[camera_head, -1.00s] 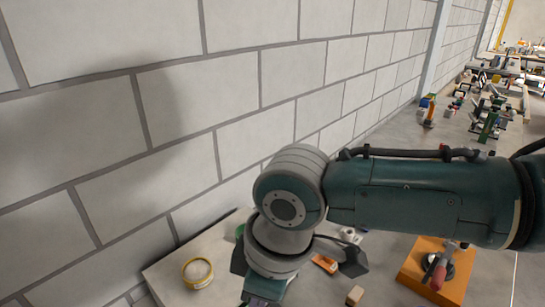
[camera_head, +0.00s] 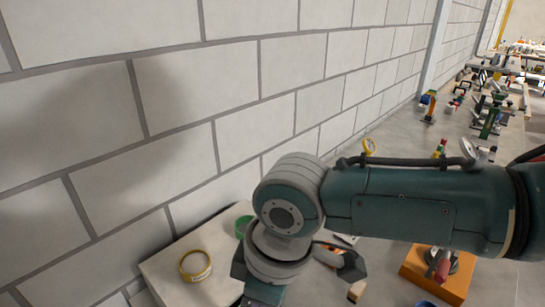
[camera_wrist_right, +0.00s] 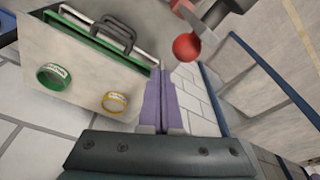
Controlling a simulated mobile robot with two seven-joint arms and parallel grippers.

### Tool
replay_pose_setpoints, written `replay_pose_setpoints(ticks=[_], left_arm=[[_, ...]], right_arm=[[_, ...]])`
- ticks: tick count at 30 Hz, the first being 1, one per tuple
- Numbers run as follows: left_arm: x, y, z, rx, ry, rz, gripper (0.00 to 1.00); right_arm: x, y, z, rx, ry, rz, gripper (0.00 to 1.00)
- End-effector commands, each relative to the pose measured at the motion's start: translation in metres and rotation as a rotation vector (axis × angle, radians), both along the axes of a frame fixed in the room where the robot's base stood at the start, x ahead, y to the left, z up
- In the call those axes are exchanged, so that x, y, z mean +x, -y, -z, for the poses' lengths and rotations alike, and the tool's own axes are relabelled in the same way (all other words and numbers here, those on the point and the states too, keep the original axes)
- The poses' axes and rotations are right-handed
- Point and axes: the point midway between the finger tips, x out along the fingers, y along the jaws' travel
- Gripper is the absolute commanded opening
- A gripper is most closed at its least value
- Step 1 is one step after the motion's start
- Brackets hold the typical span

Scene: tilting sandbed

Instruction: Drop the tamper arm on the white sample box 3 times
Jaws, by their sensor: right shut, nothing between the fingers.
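My right arm comes in from the right in the head view, with its wrist hiding much of the work surface. My right gripper (camera_wrist_right: 163,68) shows in the right wrist view with its purple fingers shut together and empty. A red ball knob (camera_wrist_right: 186,47) on a grey metal lever is just beyond and right of the fingertips, apparently apart from them. I cannot tell whether this lever is the tamper arm. I cannot make out the white sample box for certain in either view. My left gripper is not in view.
A pale table (camera_head: 165,270) stands against the block wall. On it are a yellow ring (camera_head: 195,265) and a green ring (camera_head: 243,227), also seen in the wrist view beside a black handle (camera_wrist_right: 108,32). An orange block (camera_head: 425,275) with a red-handled device stands right.

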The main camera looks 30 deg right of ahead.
Motion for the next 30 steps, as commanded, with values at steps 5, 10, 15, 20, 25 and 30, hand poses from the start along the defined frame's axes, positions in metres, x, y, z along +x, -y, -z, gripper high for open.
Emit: replay_pose_setpoints(ticks=[5,10,15,20,25,30], left_arm=[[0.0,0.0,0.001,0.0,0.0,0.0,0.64],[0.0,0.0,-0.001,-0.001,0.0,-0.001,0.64],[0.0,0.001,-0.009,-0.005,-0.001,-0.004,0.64],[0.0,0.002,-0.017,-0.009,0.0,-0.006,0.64],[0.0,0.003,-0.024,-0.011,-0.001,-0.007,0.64],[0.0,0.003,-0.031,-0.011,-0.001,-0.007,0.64]], right_arm=[[0.0,0.0,0.001,0.0,0.0,0.0,0.0],[-0.001,0.0,0.001,0.0,0.0,0.001,0.0],[-0.008,0.003,-0.001,-0.001,-0.003,0.002,0.0],[-0.015,0.006,-0.001,-0.001,-0.002,0.002,0.0],[-0.023,0.009,-0.001,0.0,-0.002,0.001,0.0],[-0.032,0.012,-0.001,-0.001,-0.003,0.002,0.0]])
